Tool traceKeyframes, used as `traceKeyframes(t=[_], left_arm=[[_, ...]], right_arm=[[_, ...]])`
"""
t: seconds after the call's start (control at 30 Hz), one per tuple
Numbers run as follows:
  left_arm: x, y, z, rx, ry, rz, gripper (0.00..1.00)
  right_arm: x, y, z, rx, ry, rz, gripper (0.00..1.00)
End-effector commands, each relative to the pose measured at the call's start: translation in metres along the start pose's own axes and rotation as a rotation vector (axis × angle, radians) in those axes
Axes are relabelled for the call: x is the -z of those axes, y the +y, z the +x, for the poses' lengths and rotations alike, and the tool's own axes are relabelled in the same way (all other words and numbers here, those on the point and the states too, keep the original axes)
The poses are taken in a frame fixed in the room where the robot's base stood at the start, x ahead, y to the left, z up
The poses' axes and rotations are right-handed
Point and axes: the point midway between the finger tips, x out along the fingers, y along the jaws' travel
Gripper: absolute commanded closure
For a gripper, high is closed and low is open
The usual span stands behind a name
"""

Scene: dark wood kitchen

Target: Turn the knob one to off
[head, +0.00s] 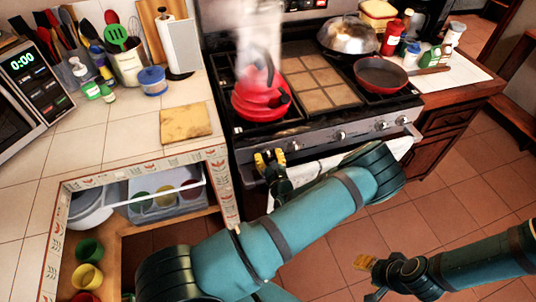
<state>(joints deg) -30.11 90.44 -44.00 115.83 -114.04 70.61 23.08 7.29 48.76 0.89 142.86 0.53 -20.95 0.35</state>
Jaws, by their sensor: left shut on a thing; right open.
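The stove (315,132) has a row of knobs along its front panel. Several knobs show to the right of my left gripper, one of them a silver knob (340,135). My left gripper (269,158) is at the left part of this panel, with its yellow fingertips shut on a knob that they hide. I cannot read the knob's setting. A red kettle (258,103) stands on the left burner above, with steam rising from it. My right gripper (364,262) is open and empty, low over the tiled floor at the lower right.
A red pan (381,75) and a silver domed lid (347,36) are on the right side of the stove. A white towel (318,168) hangs at the oven front behind my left arm. An open cabinet with cups is at lower left. The floor on the right is clear.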

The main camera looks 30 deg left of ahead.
Motion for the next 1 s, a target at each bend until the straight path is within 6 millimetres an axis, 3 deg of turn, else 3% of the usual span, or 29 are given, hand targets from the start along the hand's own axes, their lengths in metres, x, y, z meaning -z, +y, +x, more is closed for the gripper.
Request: traceKeyframes(t=[0.43,0.47,0.53,0.57,0.87,1.0], left_arm=[[0.001,0.0002,-0.0001,0.0,0.002,0.014,0.91],[0.001,0.0002,-0.0001,0.0,0.003,0.014,0.49],[0.0009,0.0002,-0.0001,0.0,0.003,0.013,0.25],[0.0009,0.0003,-0.0001,0.0,0.002,0.013,0.19],[0.0004,0.0001,-0.0005,0.0,0.001,0.012,0.19],[0.0006,-0.0005,-0.0094,0.002,0.002,0.013,0.19]], right_arm=[[0.0004,-0.0002,-0.0005,0.0,0.001,0.0,0.53],[0.0004,-0.0002,-0.0005,0.0,0.001,0.0,0.53],[0.0003,-0.0002,-0.0005,0.0,0.001,0.0,0.53],[0.0003,-0.0002,-0.0005,0.0,0.001,0.0,0.53],[0.0003,-0.0003,-0.0006,0.0,0.001,0.0,0.53],[0.0003,-0.0003,-0.0007,0.0,0.001,0.0,0.53]])
